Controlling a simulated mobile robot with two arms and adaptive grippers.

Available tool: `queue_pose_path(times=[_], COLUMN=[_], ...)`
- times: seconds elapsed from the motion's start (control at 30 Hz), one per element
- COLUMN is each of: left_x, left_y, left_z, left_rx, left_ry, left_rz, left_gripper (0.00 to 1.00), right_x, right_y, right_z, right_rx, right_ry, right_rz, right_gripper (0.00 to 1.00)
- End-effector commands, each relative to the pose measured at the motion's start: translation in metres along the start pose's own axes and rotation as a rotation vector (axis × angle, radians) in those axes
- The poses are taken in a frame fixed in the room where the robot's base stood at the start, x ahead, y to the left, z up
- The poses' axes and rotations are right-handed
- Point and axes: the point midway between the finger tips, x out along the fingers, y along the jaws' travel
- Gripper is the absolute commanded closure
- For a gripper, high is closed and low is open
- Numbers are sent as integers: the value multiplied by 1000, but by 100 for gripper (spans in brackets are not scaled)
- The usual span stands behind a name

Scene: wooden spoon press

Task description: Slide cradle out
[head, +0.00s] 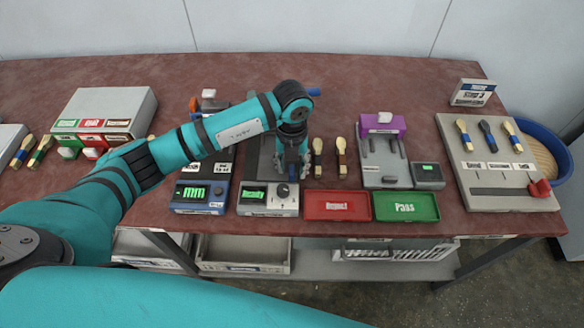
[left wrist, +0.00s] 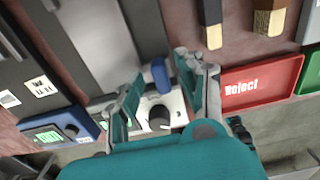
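In the left wrist view a grey metal slide, which I take for the cradle (left wrist: 100,42), runs down to a small blue handle (left wrist: 160,76). My left gripper (left wrist: 161,72) is open, with one finger on each side of the blue handle. I see a gap beside the handle, and contact cannot be told. In the head view my left gripper (head: 291,172) points down at the front of the dark press (head: 253,150) and hides the handle. A control box (head: 268,200) with a green display and black knob stands just in front. My right gripper is not in view.
A red Reject tray (head: 337,206) and a green Pass tray (head: 406,207) lie right of the control box. A blue meter box (head: 200,197) is to the left. The table's front edge is close.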

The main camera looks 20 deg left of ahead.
Motion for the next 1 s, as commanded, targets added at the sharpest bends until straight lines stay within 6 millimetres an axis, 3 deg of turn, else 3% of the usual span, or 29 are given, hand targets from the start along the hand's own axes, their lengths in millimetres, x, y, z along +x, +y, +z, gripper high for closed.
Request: queue_pose_path(times=[0.3,0.5,1.0], left_x=[-69,-96,-104], left_y=[-1,-1,-1], left_z=[0,-1,-1], left_rx=[2,1,1], left_ry=[-4,0,1], left_rz=[-2,0,0], left_gripper=[62,62,62], right_x=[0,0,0], right_y=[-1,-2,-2], right_z=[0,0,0], right_rx=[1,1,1], right_ry=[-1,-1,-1], right_rz=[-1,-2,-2], right_gripper=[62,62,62])
